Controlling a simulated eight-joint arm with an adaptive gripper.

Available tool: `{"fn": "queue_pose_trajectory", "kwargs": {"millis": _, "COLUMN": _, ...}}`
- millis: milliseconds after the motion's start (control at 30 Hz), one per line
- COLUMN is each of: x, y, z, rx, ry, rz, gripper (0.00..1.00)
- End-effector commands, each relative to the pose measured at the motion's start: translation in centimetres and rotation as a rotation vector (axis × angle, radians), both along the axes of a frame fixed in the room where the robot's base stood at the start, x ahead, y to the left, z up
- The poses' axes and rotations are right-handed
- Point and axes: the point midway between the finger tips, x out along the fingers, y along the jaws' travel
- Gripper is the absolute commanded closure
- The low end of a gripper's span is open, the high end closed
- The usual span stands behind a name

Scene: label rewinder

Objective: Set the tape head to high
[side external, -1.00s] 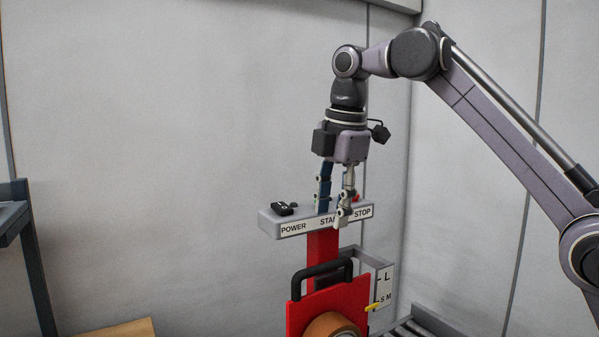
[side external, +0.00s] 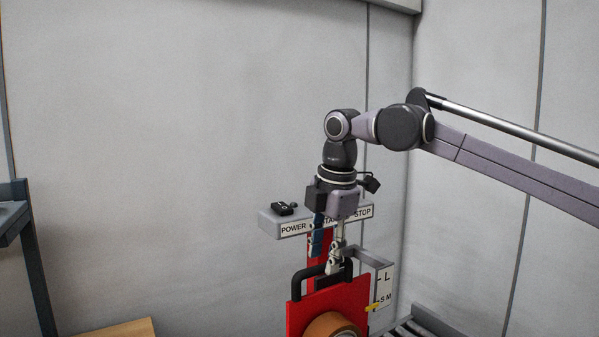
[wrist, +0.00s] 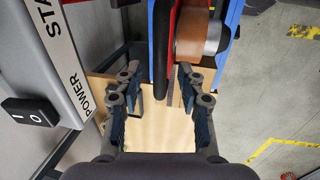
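The tape head is a red plate (side external: 312,310) with a black handle (side external: 300,282) on top and a brown tape roll (side external: 332,326) on its front. A yellow pointer (side external: 372,308) at its side is by the S M marks of the white scale (side external: 387,284), below L. My gripper (side external: 325,262) points down at the handle, and its fingers hide part of the handle's top. In the wrist view my gripper (wrist: 160,84) is open and empty. The handle (wrist: 161,45) shows ahead, lined up with the gap between the fingertips. Contact cannot be told.
A grey control bar (side external: 268,222) labelled POWER, START and STOP stands just behind and above the tape head, close to my gripper. Its black rocker switch (wrist: 30,112) also shows in the wrist view. A roller conveyor (side external: 425,322) lies at lower right.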

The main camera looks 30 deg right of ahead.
Motion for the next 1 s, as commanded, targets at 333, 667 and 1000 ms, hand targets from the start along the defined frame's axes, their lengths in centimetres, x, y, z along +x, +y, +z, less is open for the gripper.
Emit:
{"fn": "queue_pose_trajectory", "kwargs": {"millis": 333, "x": 0.3, "y": 0.0, "z": -1.5, "rx": 0.000, "ry": 0.000, "rz": 0.000, "gripper": 0.61}}
{"fn": "queue_pose_trajectory", "kwargs": {"millis": 667, "x": 0.3, "y": 0.0, "z": -1.5, "rx": 0.000, "ry": 0.000, "rz": 0.000, "gripper": 0.98}}
{"fn": "queue_pose_trajectory", "kwargs": {"millis": 1000, "x": 0.3, "y": 0.0, "z": -0.7, "rx": 0.000, "ry": 0.000, "rz": 0.000, "gripper": 1.00}}
